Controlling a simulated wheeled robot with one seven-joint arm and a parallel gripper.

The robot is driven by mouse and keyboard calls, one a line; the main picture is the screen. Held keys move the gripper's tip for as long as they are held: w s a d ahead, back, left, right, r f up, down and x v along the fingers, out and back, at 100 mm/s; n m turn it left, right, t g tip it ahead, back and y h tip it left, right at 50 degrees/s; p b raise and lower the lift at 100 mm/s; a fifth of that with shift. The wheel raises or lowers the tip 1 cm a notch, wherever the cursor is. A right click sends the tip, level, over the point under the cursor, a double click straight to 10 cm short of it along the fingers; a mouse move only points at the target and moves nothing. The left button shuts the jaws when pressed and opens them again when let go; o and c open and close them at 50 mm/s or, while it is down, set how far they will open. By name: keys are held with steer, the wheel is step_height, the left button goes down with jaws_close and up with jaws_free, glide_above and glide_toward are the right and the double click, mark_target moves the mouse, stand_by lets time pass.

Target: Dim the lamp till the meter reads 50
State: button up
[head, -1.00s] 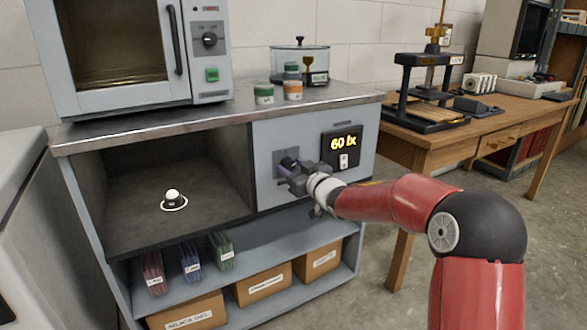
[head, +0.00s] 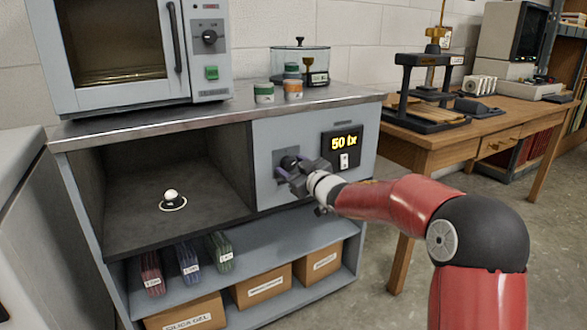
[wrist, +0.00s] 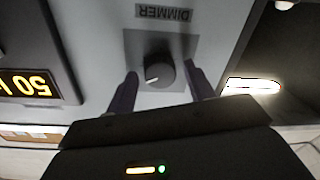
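The lamp (head: 171,194) is a small white bulb on a round base in the open dark bay of the cabinet. The round dark dimmer knob (wrist: 160,70) sits on a grey plate beside an upside-down DIMMER label. My gripper (wrist: 163,90) is open, with one finger on either side of the knob and visible gaps between. In the head view my gripper (head: 292,177) is in front of the panel.
A white switch (head: 344,160) is below the digits. An oven-like cabinet (head: 130,50), small jars (head: 264,92) and a glass vessel (head: 300,65) stand on the counter. A wooden table (head: 470,130) stands at right.

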steer(key=shift+v, duration=3.9)
steer(key=s+d+m+g+h, duration=0.2)
steer(key=s+d+m+h, duration=0.5)
steer(key=s+d+h, duration=0.65)
steer(key=s+d+f+m+g+y, duration=0.1)
steer(key=s+f+g, duration=0.1)
steer(key=s, duration=0.7)
steer(key=s+d+f+m+g, duration=0.1)
steer(key=s+f+g, duration=0.1)
steer(key=s, duration=0.6)
steer(key=s+d+f+m+g+y+p, duration=0.1)
steer(key=s+f+m+g, duration=0.1)
steer(key=s, duration=0.7)
steer(key=shift+s+f+g+y, duration=0.3)
steer(key=shift+y, duration=0.05)
